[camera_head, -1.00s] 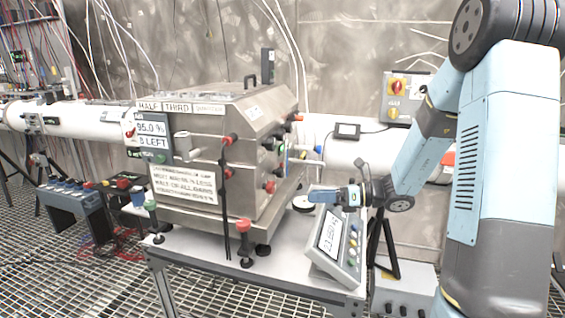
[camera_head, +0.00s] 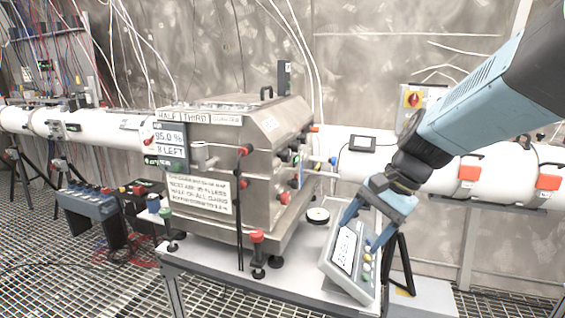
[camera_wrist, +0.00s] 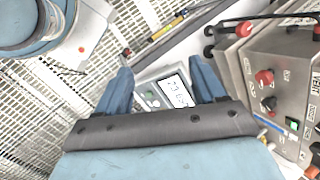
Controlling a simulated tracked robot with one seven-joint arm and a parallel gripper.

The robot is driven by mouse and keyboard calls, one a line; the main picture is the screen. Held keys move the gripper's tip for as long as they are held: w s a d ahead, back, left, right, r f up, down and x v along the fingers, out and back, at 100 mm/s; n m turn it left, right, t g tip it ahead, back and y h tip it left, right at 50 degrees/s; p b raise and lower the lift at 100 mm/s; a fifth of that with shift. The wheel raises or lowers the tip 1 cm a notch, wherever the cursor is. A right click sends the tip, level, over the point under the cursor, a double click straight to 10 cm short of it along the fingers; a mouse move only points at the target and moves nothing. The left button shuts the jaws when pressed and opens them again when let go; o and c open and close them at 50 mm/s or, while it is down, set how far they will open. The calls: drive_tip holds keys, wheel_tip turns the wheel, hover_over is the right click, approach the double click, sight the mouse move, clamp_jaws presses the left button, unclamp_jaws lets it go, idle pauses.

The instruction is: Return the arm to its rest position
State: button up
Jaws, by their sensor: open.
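My blue arm reaches in from the upper right in the head view. My gripper (camera_head: 366,232) points down with its two blue fingers apart, over or beside the grey console with a display (camera_head: 348,262) at the table's right end. In the wrist view my gripper (camera_wrist: 160,85) is open, and the console's display (camera_wrist: 176,92) shows between the fingers. Nothing is held between them. I cannot tell whether the fingers touch the console.
A steel box (camera_head: 215,165) with knobs and labels stands on the white table (camera_head: 290,280), left of my gripper. A white pipe (camera_head: 440,172) runs behind along the wall. A blue box with knobs (camera_head: 92,212) stands left on the grated floor (camera_head: 60,270).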

drive_tip(key=s+d+r+n+t+h, duration=0.4)
drive_tip(key=s+d+r+n+h, duration=0.1)
drive_tip(key=s+d+r+n, duration=0.1)
drive_tip(key=shift+s+d+n+t, duration=0.3)
drive_tip(key=shift+d+n+t, duration=0.1)
drive_tip(key=shift+d+n, duration=0.4)
